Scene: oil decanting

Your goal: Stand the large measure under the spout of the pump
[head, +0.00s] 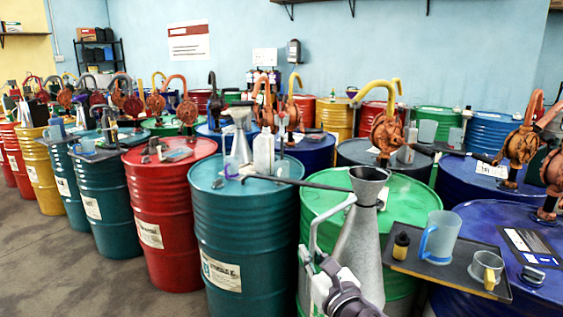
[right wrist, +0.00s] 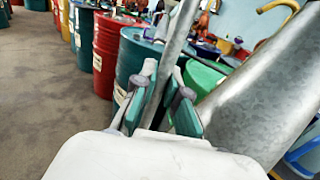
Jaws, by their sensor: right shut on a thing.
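The large measure (head: 362,245) is a grey metal cone with a flared funnel mouth and a side handle. It shows in front of the green drum, close to upright; its bottom is hidden behind my arm and the frame edge. My right gripper (head: 318,262) is shut on its handle, left of the body. In the right wrist view the green-padded fingers (right wrist: 160,105) close around the grey handle bar (right wrist: 174,60), with the cone (right wrist: 255,105) to the right. An orange pump (head: 387,130) with a yellow curved spout (head: 377,88) stands behind; several similar pumps show, and I cannot tell which is meant. My left gripper is out of view.
A dark tray (head: 452,268) on the right holds a blue-handled jug (head: 440,238), a small metal mug (head: 487,268) and a dark bottle (head: 401,246). A long dark rod (head: 295,182) crosses above the teal drum (head: 245,240). Bare floor (head: 75,270) lies at left.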

